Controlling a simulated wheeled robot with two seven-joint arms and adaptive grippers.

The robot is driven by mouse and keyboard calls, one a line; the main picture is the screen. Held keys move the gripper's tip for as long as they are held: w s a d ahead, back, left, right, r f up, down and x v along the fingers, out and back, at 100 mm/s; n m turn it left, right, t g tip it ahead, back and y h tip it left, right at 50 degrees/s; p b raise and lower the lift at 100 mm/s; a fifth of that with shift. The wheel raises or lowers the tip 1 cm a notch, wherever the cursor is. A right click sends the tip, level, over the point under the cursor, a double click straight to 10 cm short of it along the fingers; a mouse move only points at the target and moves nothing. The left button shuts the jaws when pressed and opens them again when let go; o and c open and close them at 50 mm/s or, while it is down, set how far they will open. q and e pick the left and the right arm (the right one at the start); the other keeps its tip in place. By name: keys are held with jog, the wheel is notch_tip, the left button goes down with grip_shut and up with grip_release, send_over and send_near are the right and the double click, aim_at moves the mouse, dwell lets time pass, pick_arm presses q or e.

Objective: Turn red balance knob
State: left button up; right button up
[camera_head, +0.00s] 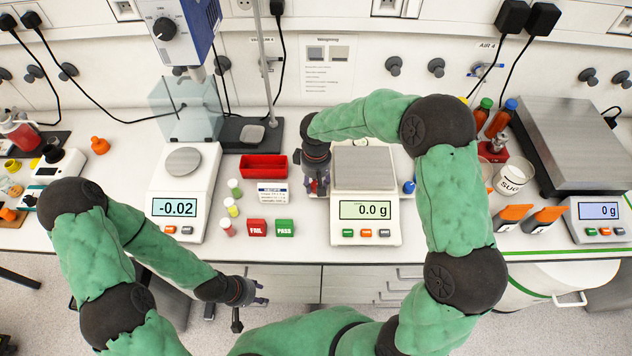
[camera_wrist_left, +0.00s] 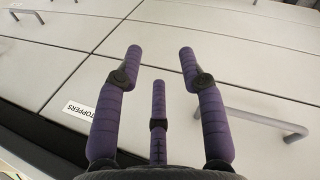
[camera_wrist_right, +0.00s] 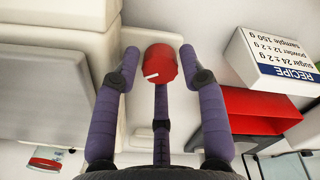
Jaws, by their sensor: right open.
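The red knob (camera_wrist_right: 161,64), with a white pointer mark, shows in the right wrist view between the fingertips of my right gripper (camera_wrist_right: 159,55). The fingers are spread on both sides of it, with small gaps. In the head view my right gripper (camera_head: 318,185) points down at the left side of the centre balance (camera_head: 364,211), which reads 0.0 g. The gripper and wrist mostly hide the knob there. My left gripper (camera_head: 243,296) is low in front of the bench. The left wrist view shows its fingers (camera_wrist_left: 161,52) open and empty before the drawer fronts.
A red tray (camera_head: 263,167) and a white recipe box (camera_head: 272,193) stand left of my right gripper; they also show in the right wrist view. A second balance (camera_head: 182,207) reads -0.02. FAIL (camera_head: 257,228) and PASS (camera_head: 285,228) blocks sit near the front edge.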

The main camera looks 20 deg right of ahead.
grip_shut()
jog(key=shift+n, duration=0.3)
jog(key=n+p, duration=0.2)
jog(key=n, duration=0.1)
jog(key=shift+r+n, duration=0.1)
jog(key=shift+n, duration=0.2)
jog(key=shift+n+p, duration=0.9)
jog(key=shift+n, duration=1.4)
